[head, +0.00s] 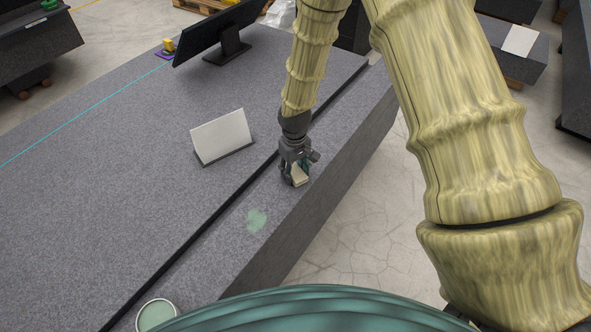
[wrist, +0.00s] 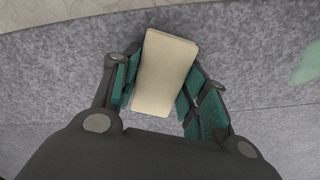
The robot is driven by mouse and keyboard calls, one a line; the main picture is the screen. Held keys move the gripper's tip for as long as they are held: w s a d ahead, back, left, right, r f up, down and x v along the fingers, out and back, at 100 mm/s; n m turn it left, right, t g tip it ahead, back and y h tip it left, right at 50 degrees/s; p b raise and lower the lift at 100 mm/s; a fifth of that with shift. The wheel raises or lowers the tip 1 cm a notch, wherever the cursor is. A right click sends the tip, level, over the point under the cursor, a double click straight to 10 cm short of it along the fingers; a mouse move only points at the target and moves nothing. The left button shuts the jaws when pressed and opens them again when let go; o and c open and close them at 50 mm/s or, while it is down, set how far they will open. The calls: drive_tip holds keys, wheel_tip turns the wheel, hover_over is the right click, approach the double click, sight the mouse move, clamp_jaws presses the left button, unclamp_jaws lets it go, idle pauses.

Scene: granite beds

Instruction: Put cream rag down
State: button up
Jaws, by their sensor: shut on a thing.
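The cream rag (wrist: 166,72) is a pale, block-shaped piece between the two finger pads of my gripper (wrist: 158,92) in the wrist view. My gripper is shut on it, and the rag sits slightly tilted in the jaws. In the head view my gripper (head: 295,176) points down over the front strip of the granite bed (head: 110,150), near its right edge. A small part of the cream rag (head: 300,176) shows at the fingertips. I cannot tell whether the rag touches the granite.
A green smear (head: 256,219) marks the granite nearby. A white folded card (head: 222,136) stands left of my gripper, across a dark groove. A round tin (head: 156,314) sits at the near end. A monitor (head: 218,32) stands at the back. The strip around the smear is clear.

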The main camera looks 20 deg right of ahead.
sight(295, 171)
drive_tip(key=shift+f, duration=0.2)
drive_tip(key=o, duration=1)
drive_tip(key=shift+o, duration=0.7)
drive_tip(key=shift+f, duration=0.1)
wheel_tip(295, 171, up, 13)
drive_tip(key=shift+b, duration=0.4)
drive_tip(key=shift+f, duration=0.1)
